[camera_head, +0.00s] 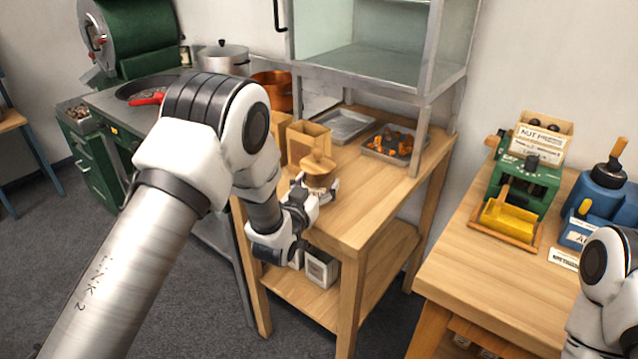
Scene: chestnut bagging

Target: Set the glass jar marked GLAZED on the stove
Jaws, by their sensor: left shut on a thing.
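My left gripper (316,190) is shut on a small jar (318,173) with a wooden-looking knobbed lid, at the wooden table. The jar looks upright; its lower part is hidden by the fingers and its label is too small to read. I cannot tell whether it touches the tabletop. What looks like the stove (103,100), a green unit with a grey top, stands at the left with a dark round pan and a red handle. My arm hides part of it. Part of my right arm shows at the lower right edge, its gripper out of view.
The wooden table (372,190) also bears an open wooden box (309,134), a grey tray (347,123) and a tray of dark and orange pieces (378,152). A glass cabinet (375,62) rises behind. A silver pot (222,56) and a copper pot (270,84) stand back left.

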